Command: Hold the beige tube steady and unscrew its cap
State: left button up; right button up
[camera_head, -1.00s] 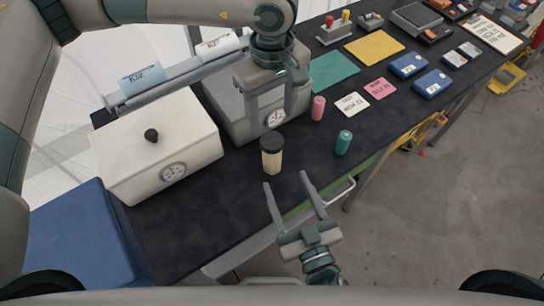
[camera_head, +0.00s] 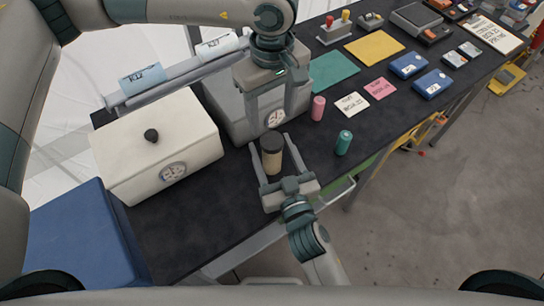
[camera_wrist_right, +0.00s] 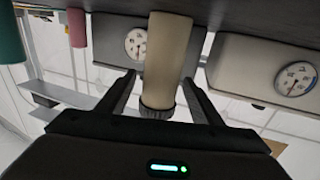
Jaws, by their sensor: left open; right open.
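The beige tube (camera_head: 272,163) stands upright on the black table, with its dark cap (camera_head: 271,142) on top. My right gripper (camera_head: 269,141) is open, with one finger on each side of the tube and visible gaps. The right wrist view is upside down and shows the beige tube (camera_wrist_right: 168,50) between the fingers, its dark ribbed cap (camera_wrist_right: 157,110) close to the gripper's palm. My left gripper (camera_head: 272,122) is open and empty, pointing down just behind and above the tube, in front of a grey box.
A white box (camera_head: 157,148) with a dial stands left of the tube, and a grey box with a dial (camera_head: 274,119) behind it. A teal tube (camera_head: 343,142) and a pink tube (camera_head: 318,108) stand to the right. Cards and blue boxes lie farther right.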

jog(key=shift+c, duration=0.4)
grip_shut()
pick_arm(q)
jog(key=m, duration=1.3)
jog(key=shift+m, duration=0.4)
jog(key=m, duration=0.4)
